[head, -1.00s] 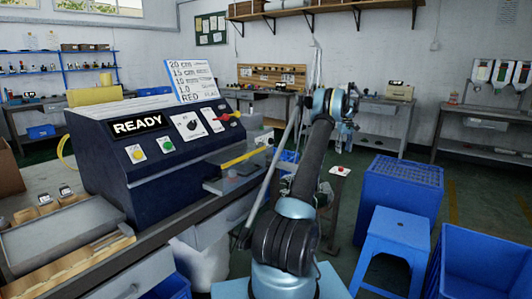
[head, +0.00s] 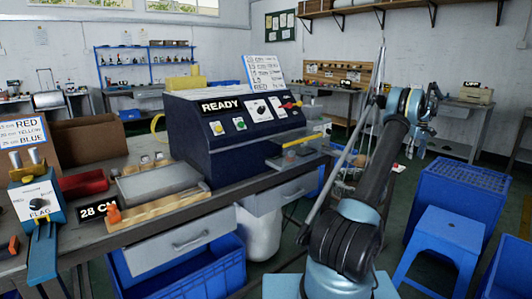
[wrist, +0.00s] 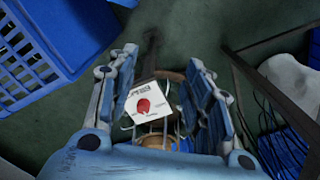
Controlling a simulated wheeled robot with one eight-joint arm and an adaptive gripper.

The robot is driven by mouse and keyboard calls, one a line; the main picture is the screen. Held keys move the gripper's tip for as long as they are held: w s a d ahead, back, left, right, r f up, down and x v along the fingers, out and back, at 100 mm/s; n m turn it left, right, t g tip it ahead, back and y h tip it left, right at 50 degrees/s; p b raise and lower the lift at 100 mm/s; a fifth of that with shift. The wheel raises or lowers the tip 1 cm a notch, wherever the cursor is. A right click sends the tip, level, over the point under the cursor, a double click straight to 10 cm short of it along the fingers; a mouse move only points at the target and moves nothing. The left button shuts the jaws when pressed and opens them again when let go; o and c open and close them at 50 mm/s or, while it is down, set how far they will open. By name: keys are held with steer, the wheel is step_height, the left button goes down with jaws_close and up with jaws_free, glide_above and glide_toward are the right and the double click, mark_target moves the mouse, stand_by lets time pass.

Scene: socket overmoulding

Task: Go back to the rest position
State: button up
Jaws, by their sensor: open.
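My gripper (wrist: 162,62) is open in the wrist view, its two blue fingers apart, pointing down over the green floor. No held object shows between them. A white card with a red round mark (wrist: 147,105) shows between the fingers; whether it is below them cannot be told. In the head view my gripper (head: 419,146) hangs at the end of my raised arm, right of the machine, small and partly hidden. The dark blue machine (head: 235,150) shows READY and stands on the bench to the left.
Blue crate (head: 462,192), blue stool (head: 445,240) and another blue bin (head: 512,270) stand to the right.

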steer(key=s+a+r, duration=0.2)
steer(key=a+r, duration=0.5)
steer(key=a, duration=0.4)
steer(key=s+a+r, duration=0.1)
steer(key=a+r, duration=0.6)
steer(key=a, duration=0.3)
steer(key=s+a+r+t, duration=0.1)
steer(key=s+a+r, duration=0.2)
steer(key=s+a, duration=0.55)
steer(key=s+a+r, duration=0.3)
steer(key=s+a, duration=0.2)
steer(key=a, duration=0.6)
steer(key=s+a+f, duration=0.3)
steer(key=s+a, duration=0.4)
steer(key=s, duration=0.3)
steer(key=s+a+f, duration=0.2)
steer(key=s+a, duration=0.5)
steer(key=s, duration=0.2)
steer(key=s+a+f, duration=0.3)
steer(key=s+f, duration=0.5)
steer(key=s, duration=0.1)
steer(key=s+a+f+t, duration=0.1)
steer(key=s+a+f, duration=0.2)
steer(key=s+f, duration=0.5)
steer(key=shift+s+a, duration=0.3)
steer(key=shift+s, duration=0.35)
